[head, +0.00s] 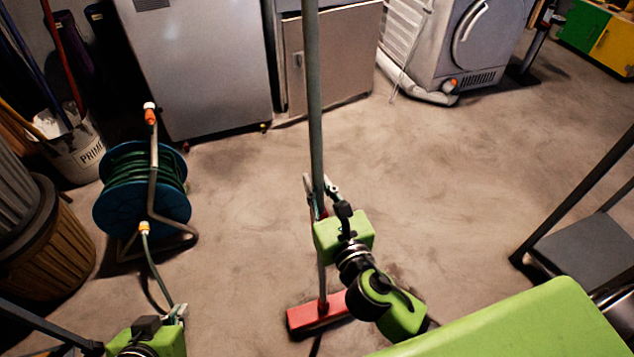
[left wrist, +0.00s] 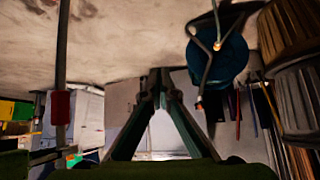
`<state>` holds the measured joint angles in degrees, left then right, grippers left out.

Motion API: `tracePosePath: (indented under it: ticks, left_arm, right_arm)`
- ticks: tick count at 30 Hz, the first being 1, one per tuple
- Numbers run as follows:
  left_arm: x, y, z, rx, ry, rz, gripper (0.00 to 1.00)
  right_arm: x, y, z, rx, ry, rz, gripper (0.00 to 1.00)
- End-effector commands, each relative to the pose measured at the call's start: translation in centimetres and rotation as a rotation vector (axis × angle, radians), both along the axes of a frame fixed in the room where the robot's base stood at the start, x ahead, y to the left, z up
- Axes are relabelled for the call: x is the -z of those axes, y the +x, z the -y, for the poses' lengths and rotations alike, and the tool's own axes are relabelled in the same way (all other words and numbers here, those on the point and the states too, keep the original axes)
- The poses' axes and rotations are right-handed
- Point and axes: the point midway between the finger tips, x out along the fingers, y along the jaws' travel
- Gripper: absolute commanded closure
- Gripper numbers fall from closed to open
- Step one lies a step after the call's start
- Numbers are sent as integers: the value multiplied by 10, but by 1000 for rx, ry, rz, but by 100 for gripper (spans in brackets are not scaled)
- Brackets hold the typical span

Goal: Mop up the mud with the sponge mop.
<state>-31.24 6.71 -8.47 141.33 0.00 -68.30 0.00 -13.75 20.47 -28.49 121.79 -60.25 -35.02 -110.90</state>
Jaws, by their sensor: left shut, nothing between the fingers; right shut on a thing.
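The sponge mop has a long grey-green pole (head: 314,100) and a red head (head: 318,312). My right gripper (head: 320,190) is shut on the pole, which stands nearly upright. The head is low at the floor, left of my right forearm; I cannot tell whether it presses on it. Dark, mud-like smudges (head: 402,272) show on the floor beside my right arm, which hides part of them. Dark patches (left wrist: 228,18) also show in the left wrist view. My left gripper (head: 178,312) is at the lower left, shut and empty; its fingers (left wrist: 156,82) meet in the left wrist view.
A blue hose reel (head: 118,212) stands left of the mop, its hose hanging near my left gripper. A ribbed wooden bin (head: 50,250) and white bucket (head: 75,155) are at left. Metal cabinets (head: 205,70) and a dryer (head: 470,45) stand behind. The middle-right floor is clear.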

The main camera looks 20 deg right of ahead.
Motion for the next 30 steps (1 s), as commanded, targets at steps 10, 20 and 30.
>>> tracePosePath:
  ticks: [10, 20, 30]
  left_arm:
    - [-4, 6, 2, 2, -7, 29, 100]
    - [-9, 12, 4, 3, -13, 58, 100]
    - [2, -7, -2, -2, 7, -37, 100]
  right_arm:
    - [0, 0, 0, 0, 0, 3, 100]
    - [2, 0, 0, 0, 0, 3, 100]
    - [0, 10, 0, 0, -1, 4, 100]
